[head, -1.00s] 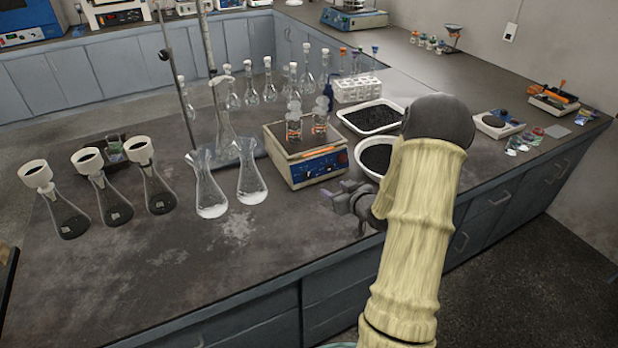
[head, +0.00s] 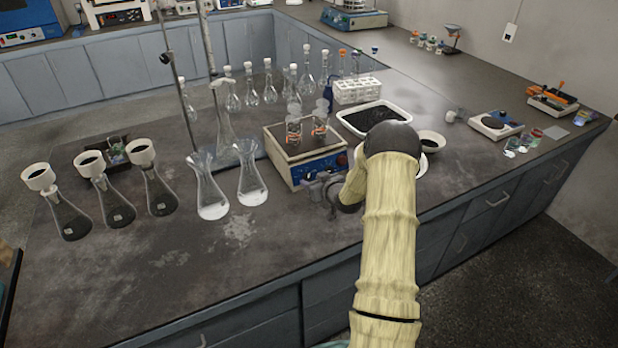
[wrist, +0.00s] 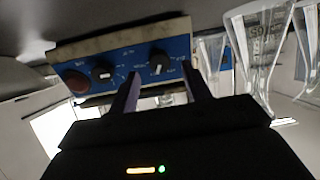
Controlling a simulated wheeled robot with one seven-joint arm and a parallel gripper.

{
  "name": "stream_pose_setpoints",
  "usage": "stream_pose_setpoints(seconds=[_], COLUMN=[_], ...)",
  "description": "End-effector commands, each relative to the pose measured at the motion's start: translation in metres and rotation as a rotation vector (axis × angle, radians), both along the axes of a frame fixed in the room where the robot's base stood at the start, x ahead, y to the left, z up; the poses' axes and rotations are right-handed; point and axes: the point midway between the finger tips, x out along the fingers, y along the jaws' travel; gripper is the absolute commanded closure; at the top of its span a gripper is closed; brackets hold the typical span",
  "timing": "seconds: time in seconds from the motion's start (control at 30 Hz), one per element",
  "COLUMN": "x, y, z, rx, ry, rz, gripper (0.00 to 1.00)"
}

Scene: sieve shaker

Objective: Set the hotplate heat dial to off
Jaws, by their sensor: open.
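The hotplate (head: 276,163) stands mid-bench with its blue front panel (head: 325,164) facing me and beakers on its top. In the wrist view, which looks upside down, the blue panel (wrist: 125,55) carries two black dials and a red round button (wrist: 76,82). One dial (wrist: 158,60) lies between my fingers in the picture; the other dial (wrist: 102,74) is left of them. I cannot read which is the heat dial. My gripper (wrist: 163,88) is open and empty, close in front of the panel; contact cannot be told. In the head view, my gripper (head: 318,186) covers part of the panel's lower edge.
Two clear flasks (head: 251,188) stand just left of the hotplate and show at right in the wrist view (wrist: 255,60). A white tray of black granules (head: 345,122) is behind right. Several funnel flasks (head: 70,220) stand far left.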

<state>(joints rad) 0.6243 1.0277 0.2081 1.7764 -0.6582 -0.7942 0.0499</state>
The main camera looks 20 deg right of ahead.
Motion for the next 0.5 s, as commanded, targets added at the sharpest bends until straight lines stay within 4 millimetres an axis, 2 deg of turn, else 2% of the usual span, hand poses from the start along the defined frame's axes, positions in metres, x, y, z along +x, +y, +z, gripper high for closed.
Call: stream_pose_setpoints(seconds=[0.1,0.23,0.5], x=[0.016,0.028,0.034], y=[0.002,0.002,0.003], z=[-0.006,-0.011,-0.014], rx=[0.001,0.001,0.001], ry=[0.0,0.0,0.0], rz=[0.001,0.0,0.0], gripper=[0.52,0.52,0.52])
